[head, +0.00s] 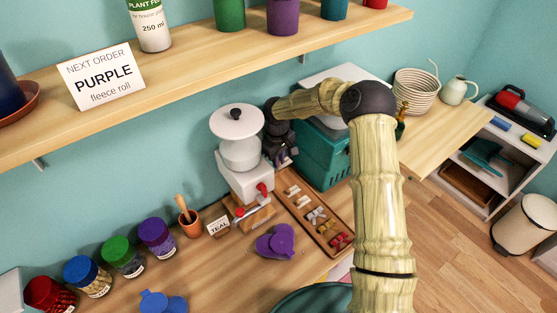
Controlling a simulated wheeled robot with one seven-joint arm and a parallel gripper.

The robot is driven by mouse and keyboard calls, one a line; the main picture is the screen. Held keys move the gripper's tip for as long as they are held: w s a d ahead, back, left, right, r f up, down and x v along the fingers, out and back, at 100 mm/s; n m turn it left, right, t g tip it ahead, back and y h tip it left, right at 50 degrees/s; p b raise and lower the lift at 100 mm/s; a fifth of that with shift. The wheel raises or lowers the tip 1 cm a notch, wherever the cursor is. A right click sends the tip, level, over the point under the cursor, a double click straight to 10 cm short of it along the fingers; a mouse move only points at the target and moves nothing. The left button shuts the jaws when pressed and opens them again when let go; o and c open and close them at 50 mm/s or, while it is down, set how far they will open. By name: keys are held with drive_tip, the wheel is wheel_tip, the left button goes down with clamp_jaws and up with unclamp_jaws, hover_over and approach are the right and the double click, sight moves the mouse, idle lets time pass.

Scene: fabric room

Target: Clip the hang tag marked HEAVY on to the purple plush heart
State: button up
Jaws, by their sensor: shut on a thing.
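The purple plush heart (277,242) lies on the wooden worktop in front of the white machine. A long brown tray (330,222) to its right holds several small pieces in white, mixed and red colours. No HEAVY marking can be read on any of them. My gripper (284,160) is up behind the tray, between the white machine and the teal box, apart from the heart. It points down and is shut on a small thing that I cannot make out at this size.
The white machine (240,150) with a red knob and the teal box (322,155) stand close to my gripper. A TEAL card (218,226), a terracotta pot (191,224) and several lidded jars (157,237) stand left. A blue plush (162,303) lies at the front. A shelf runs above.

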drive_tip(key=shift+s+d+r+p, duration=0.1)
drive_tip(key=shift+s+d+p, duration=0.15)
drive_tip(key=shift+p, duration=0.2)
drive_tip(key=s+d+r+m+p, duration=0.3)
drive_tip(key=s+d+m+p, duration=0.5)
drive_tip(key=s+d+p, duration=0.4)
drive_tip(key=shift+s+d+m+p, duration=0.15)
drive_tip(key=shift+s+m+p, duration=0.15)
drive_tip(key=shift+s+p, duration=0.3)
drive_tip(key=shift+w, duration=0.15)
